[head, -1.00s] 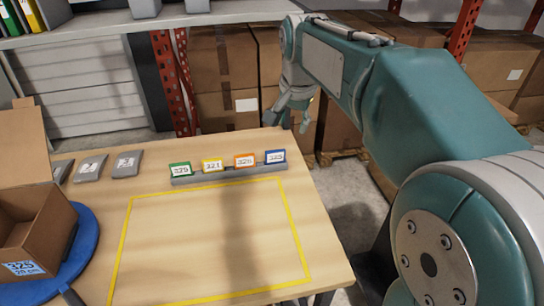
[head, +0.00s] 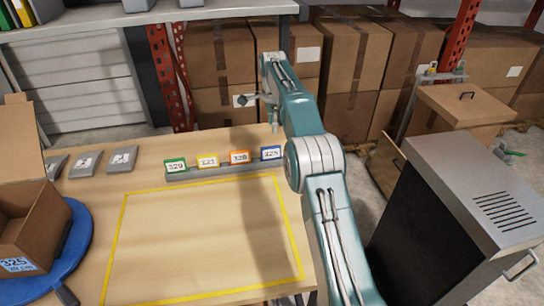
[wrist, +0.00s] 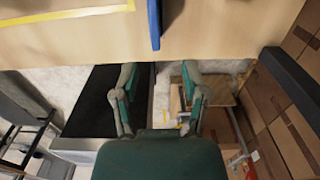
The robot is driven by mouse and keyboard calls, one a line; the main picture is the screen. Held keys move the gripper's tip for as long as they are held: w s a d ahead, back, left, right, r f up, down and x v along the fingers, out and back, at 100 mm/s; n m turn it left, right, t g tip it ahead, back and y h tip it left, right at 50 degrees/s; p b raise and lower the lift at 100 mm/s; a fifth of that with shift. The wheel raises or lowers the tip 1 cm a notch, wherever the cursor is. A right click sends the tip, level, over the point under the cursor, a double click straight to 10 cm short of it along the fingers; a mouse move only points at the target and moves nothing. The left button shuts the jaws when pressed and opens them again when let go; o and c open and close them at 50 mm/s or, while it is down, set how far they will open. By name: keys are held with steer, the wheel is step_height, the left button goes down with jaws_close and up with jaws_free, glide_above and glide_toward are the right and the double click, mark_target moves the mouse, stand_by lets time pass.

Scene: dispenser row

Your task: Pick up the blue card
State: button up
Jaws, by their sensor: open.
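The blue card (head: 271,153) stands upright at the right end of a grey card rail (head: 222,171) on the wooden table. In the wrist view a blue strip, seemingly the same card (wrist: 154,24), shows edge-on at the top. My gripper (head: 259,108) is above and beyond the table's back edge, behind the card in the head view. It is open and empty. In the wrist view my gripper (wrist: 160,82) has its two fingers spread, with floor between them, apart from the card.
Yellow lines mark a clear table area. An open box (head: 30,235) stands left on a blue disc (head: 77,240).

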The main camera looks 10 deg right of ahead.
glide_above(271, 151)
steer(key=w, duration=0.1)
step_height(271, 151, down, 5)
steer(key=shift+d+f, duration=0.15)
steer(key=shift+f, duration=0.35)
steer(key=f, duration=0.4)
steer(key=shift+s+a+f, duration=0.15)
steer(key=shift+a+f, duration=0.05)
steer(key=shift+f, duration=0.2)
jaws_close()
